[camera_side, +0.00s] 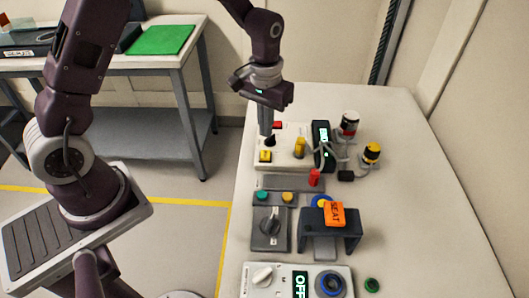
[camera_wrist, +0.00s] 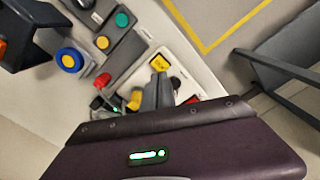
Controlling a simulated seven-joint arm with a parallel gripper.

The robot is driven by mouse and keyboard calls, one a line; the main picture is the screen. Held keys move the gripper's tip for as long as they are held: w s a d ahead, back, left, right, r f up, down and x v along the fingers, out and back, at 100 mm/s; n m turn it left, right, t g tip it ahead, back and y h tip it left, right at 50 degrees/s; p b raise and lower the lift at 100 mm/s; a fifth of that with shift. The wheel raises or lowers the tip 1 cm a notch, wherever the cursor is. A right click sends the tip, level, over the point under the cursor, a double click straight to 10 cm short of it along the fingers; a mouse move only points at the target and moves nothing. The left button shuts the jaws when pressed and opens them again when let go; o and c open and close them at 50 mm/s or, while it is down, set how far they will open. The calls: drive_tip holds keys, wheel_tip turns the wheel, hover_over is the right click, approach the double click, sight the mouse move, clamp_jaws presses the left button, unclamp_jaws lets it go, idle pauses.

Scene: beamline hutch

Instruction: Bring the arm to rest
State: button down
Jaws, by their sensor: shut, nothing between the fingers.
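My gripper (camera_side: 267,134) points straight down over the left part of a white control box (camera_side: 262,163) on the bench. Its fingers are together with nothing between them. In the side view the tips are near a black knob (camera_side: 270,141); I cannot tell whether they touch it. A yellow square button (camera_side: 265,156) is just in front of the tips, and a red button (camera_side: 277,125) is behind. In the wrist view my gripper (camera_wrist: 158,68) covers part of the same box, with the yellow button (camera_wrist: 159,61) at the tips.
A yellow post (camera_side: 299,147), a black display unit (camera_side: 322,146) and two cabled cylinders (camera_side: 348,124) (camera_side: 371,153) stand to the right. The bench's right side is clear.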

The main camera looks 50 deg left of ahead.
drive_tip(key=s+r+t, duration=0.2)
drive_tip(key=s+r, duration=0.2)
drive_tip(key=r, duration=0.6)
drive_tip(key=s+r+m+t, duration=0.1)
drive_tip(key=s+r, duration=0.3)
drive_tip(key=s, duration=0.5)
drive_tip(key=s+r+m+t, duration=0.2)
drive_tip(key=s+r, duration=0.3)
drive_tip(key=s, duration=0.5)
drive_tip(key=shift+s+d+r+t, duration=0.2)
drive_tip(key=shift+d+r+t, duration=0.05)
drive_tip(key=shift+d+t, duration=0.05)
